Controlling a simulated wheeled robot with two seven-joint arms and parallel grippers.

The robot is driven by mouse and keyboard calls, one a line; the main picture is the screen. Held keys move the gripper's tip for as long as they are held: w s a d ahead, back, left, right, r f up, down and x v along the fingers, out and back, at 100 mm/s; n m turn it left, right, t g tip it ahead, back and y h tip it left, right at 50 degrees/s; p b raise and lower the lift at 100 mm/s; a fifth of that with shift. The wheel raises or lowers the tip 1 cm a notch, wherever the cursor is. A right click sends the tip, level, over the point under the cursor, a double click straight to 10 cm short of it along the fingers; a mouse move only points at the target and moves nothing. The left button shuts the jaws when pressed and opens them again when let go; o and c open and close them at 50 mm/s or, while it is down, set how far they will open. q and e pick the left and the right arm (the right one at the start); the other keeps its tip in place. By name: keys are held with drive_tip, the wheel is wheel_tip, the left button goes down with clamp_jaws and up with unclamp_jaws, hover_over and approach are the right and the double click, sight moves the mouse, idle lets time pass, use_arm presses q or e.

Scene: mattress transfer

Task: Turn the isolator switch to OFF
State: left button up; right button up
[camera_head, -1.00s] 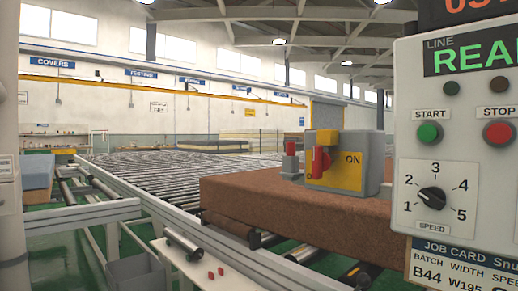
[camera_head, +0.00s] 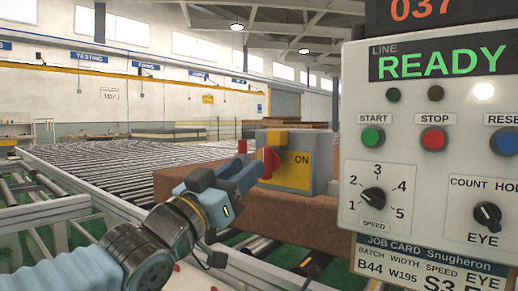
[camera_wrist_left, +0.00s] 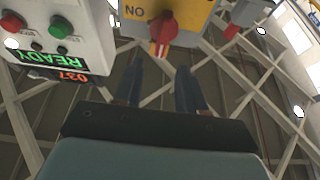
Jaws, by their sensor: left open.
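The isolator switch is a grey box (camera_head: 322,166) with a yellow face (camera_head: 292,177) marked ON and a red handle (camera_head: 268,163). It sits at the brown block's top, in the middle of the head view. My left gripper (camera_head: 246,174) is open, its blue fingers pointing at the handle from the left. In the upside-down left wrist view, the red handle (camera_wrist_left: 163,30) shows beyond the gap between the open fingers (camera_wrist_left: 160,68), apart from them. The fingers hide part of the switch's left side in the head view. My right gripper is not in view.
A control panel (camera_head: 410,150) with START, STOP and knobs stands close on the right. A second red part (camera_head: 242,147) sits left of the switch. The brown block (camera_head: 170,180) lies under it, with the roller conveyor (camera_head: 110,155) behind.

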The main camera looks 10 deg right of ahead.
sight(263, 155)
use_arm(q)
drive_tip(key=p+x, duration=0.1)
drive_tip(key=x, duration=0.5)
drive_tip(key=shift+w+d+p, duration=0.1)
drive_tip(key=shift+d+p, duration=0.05)
drive_tip(key=shift+p, duration=0.15)
drive_tip(key=shift+f, duration=0.15)
clamp_jaws()
